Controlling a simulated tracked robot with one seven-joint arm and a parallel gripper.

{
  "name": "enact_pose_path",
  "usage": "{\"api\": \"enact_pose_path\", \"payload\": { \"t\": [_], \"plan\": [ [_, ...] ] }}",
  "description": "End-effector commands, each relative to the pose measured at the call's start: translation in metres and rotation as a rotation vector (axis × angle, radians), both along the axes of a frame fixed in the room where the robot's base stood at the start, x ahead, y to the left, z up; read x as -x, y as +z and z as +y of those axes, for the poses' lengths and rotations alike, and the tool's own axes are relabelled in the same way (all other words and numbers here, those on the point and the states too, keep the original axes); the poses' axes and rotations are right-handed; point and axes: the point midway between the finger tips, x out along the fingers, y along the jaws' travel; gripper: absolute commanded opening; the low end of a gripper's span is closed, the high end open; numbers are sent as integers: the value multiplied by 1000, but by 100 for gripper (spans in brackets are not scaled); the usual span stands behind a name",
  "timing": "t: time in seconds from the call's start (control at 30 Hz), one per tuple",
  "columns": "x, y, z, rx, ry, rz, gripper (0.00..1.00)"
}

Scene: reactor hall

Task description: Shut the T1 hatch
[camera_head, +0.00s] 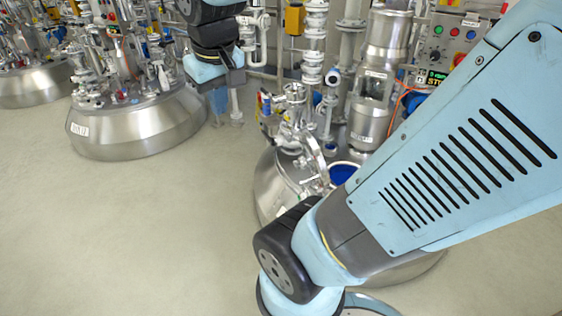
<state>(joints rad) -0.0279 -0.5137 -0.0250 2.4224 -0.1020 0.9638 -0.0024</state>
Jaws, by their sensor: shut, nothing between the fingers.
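A steel reactor vessel (268,190) stands right of centre, partly hidden behind my arm. A round opening with a blue inside (342,174) shows on its top. A steel hatch lid (316,163) appears to stand raised beside the opening, on its left. I cannot read a T1 label on this vessel. My gripper (222,119) points down at the upper middle, left of the vessel's top fittings and apart from the lid in the picture. Its fingers are shut and empty. My arm covers the right side of the vessel.
Another steel vessel (135,125) with a label and pipework stands at the left, with a further one (35,88) behind. A control panel (455,38) with buttons is at the upper right. Pipes and a steel column (388,35) stand behind the vessel. The floor (130,235) at lower left is clear.

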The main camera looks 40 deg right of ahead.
Motion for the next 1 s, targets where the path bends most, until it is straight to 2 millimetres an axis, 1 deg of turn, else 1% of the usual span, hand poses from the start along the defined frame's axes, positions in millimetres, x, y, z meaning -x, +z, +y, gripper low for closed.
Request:
{"api": "enact_pose_path", "payload": {
  "t": [0.03,0.1,0.27,0.47,0.77,1.0],
  "plan": [
    [-10,-7,-3,15,7,43,0],
    [-21,-15,-9,38,19,97,0],
    [-45,-36,-22,93,41,219,0],
    [-74,-67,-38,166,73,369,0],
    [-112,-120,-63,285,126,598,0],
    [-137,-168,-83,389,173,781,0]
  ]
}}
